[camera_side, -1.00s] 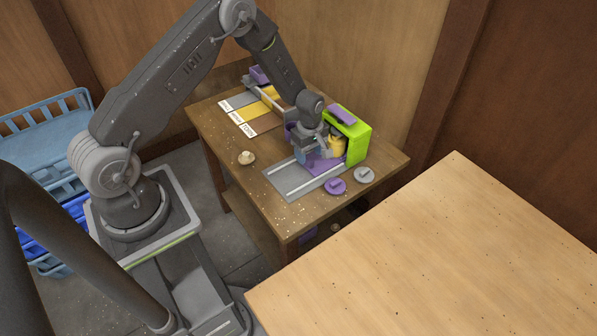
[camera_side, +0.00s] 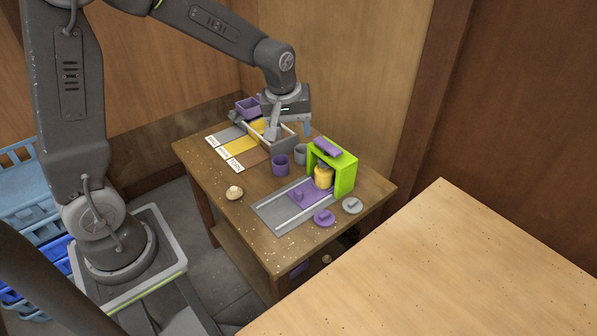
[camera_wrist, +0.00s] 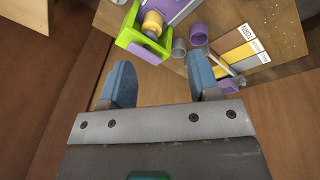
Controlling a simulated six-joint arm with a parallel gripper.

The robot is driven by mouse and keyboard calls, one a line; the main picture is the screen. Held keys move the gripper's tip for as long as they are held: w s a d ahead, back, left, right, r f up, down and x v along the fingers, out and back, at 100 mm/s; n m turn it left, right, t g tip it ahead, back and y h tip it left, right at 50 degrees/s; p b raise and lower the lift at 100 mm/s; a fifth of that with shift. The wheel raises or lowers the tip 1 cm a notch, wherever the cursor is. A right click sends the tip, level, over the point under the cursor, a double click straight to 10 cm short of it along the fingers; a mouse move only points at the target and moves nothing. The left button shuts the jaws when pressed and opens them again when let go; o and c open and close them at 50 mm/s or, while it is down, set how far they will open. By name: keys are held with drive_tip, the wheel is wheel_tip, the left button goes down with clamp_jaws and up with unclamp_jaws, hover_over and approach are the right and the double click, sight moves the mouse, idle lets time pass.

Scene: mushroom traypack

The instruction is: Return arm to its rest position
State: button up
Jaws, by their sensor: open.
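My gripper (camera_side: 291,131) hangs above the back part of the small work table (camera_side: 225,185), with its two fingers spread apart. In the wrist view the blue-grey fingers of my gripper (camera_wrist: 160,62) are wide apart with nothing between them. A green frame (camera_side: 345,176) stands on the table, right of and below the gripper in the side view, with a yellow jar (camera_side: 323,177) in its opening. The green frame (camera_wrist: 146,45) and yellow jar (camera_wrist: 153,22) also show beyond the fingers in the wrist view.
A purple cup (camera_side: 280,165) and a grey cup (camera_side: 300,154) stand left of the green frame. A grey rail plate (camera_side: 272,214), a purple lid (camera_side: 324,217), a grey lid (camera_side: 352,205) and a mushroom (camera_side: 235,192) lie on the table. A wooden wall (camera_side: 340,70) rises behind.

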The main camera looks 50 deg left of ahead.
drive_tip(key=s+d+r+m+t, duration=0.1)
drive_tip(key=s+r+m, duration=0.4)
drive_tip(key=s, duration=0.5)
drive_tip(key=s+d+r+m+t, duration=0.2)
drive_tip(key=s+d+r+m, duration=0.2)
drive_tip(key=s, duration=0.6)
drive_tip(key=shift+r+m, duration=0.4)
drive_tip(key=shift+r, duration=0.55)
